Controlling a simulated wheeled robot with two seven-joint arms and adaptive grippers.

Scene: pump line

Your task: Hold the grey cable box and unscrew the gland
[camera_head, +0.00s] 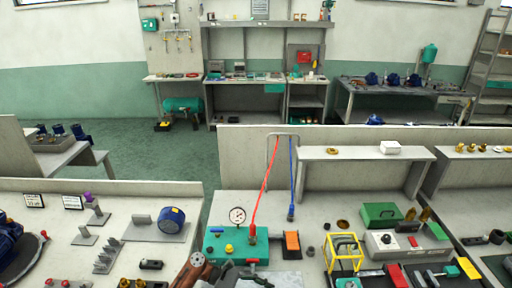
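A light grey box (411,250) with a dark round part and a small red part on top stands on the right side of the near bench. I cannot tell whether it is the cable box, and no gland can be made out on it. Another grey piece (288,280) is cut off by the bottom edge, in front of the green unit; its kind is unclear.
A yellow frame (343,240) and green box (381,215) stand right. A raised shelf (350,154) runs behind. Bare bench shows left of the gauge.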

